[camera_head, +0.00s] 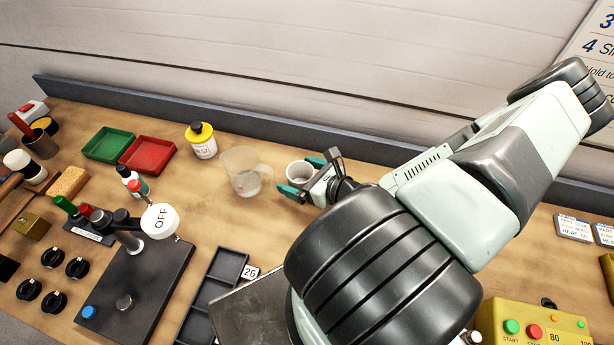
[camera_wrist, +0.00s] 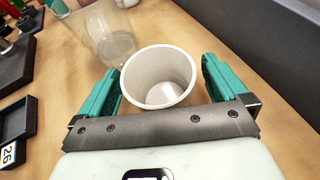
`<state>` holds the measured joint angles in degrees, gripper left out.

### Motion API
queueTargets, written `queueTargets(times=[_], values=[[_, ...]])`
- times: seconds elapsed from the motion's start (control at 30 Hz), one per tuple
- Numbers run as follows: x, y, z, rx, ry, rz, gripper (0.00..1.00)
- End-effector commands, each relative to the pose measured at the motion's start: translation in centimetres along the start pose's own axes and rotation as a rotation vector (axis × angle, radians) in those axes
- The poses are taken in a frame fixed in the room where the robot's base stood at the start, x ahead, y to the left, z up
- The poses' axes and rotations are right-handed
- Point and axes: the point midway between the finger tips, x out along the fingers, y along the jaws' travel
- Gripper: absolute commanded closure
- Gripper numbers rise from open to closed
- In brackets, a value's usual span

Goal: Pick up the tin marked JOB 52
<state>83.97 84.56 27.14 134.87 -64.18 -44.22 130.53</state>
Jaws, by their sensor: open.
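A white, open-topped cup-like tin (camera_head: 299,173) stands on the bench near the centre in the head view. The wrist view shows this tin (camera_wrist: 160,68) from above, with an empty-looking inside. No JOB 52 marking is readable on it from here. My gripper (camera_head: 303,176) has its teal fingers apart, one on each side of the tin. In the wrist view the fingers of my gripper (camera_wrist: 160,84) flank it, with a small gap visible at the left and right. My arm covers much of the bench to the right.
A clear beaker (camera_head: 244,172) stands close to the left of the tin. Red (camera_head: 149,155) and green trays lie further left. A black compartment tray (camera_head: 214,290) with a 26 tag is nearer.

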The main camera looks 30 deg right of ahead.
Motion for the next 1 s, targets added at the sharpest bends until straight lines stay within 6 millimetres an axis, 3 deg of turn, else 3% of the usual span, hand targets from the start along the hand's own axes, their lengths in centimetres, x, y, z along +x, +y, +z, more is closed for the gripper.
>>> queueTargets(times=[0.17,0.6,0.77,1.0], values=[[-1.9,-0.2,0.2,0.001,0.000,-0.005,0.00],[-10.6,-0.1,0.2,-0.003,0.002,-0.004,0.00],[-11.9,-0.1,0.1,0.000,0.001,-0.002,0.00],[-12.1,0.0,0.2,0.000,0.000,0.001,0.00]])
